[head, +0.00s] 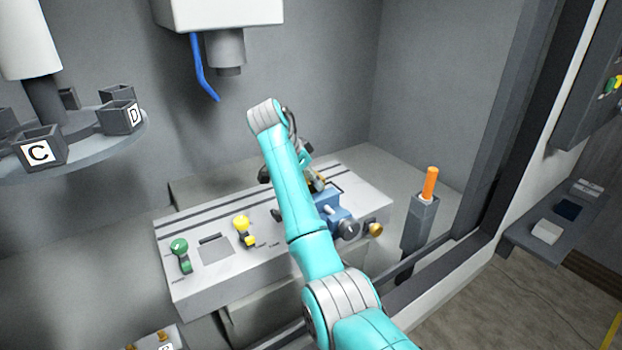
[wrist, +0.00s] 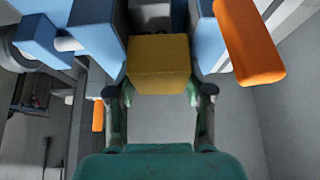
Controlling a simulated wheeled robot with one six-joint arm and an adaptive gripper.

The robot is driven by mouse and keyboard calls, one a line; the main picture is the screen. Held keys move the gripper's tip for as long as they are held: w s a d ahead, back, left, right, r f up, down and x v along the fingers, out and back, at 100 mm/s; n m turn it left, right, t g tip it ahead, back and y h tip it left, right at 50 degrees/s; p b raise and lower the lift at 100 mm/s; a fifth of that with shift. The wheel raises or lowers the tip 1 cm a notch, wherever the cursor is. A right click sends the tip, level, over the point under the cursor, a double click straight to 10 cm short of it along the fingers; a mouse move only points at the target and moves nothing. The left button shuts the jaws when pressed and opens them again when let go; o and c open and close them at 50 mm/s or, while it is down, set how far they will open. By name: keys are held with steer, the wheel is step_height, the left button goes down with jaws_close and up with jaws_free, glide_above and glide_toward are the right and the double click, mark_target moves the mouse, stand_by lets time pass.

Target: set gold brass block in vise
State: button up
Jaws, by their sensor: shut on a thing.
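The gold brass block (wrist: 158,64) is between the two fingers of my gripper (wrist: 158,94), which is shut on it. The blue vise (wrist: 96,32) fills the top of the wrist view, with a blue part on each side of a dark gap. The block lines up with this gap; I cannot tell whether it rests inside or is held just above. In the head view, the vise (head: 331,207) stands on the right part of the grey machine table. My arm hides part of it and most of my gripper.
A green knob (head: 180,246) and a yellow knob (head: 242,224) are on the table's left. A spindle head (head: 226,50) hangs above.

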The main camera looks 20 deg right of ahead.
steer(key=o, duration=1.5)
step_height(320, 180, down, 2)
steer(key=shift+s, duration=0.1)
steer(key=shift+a+r, duration=0.1)
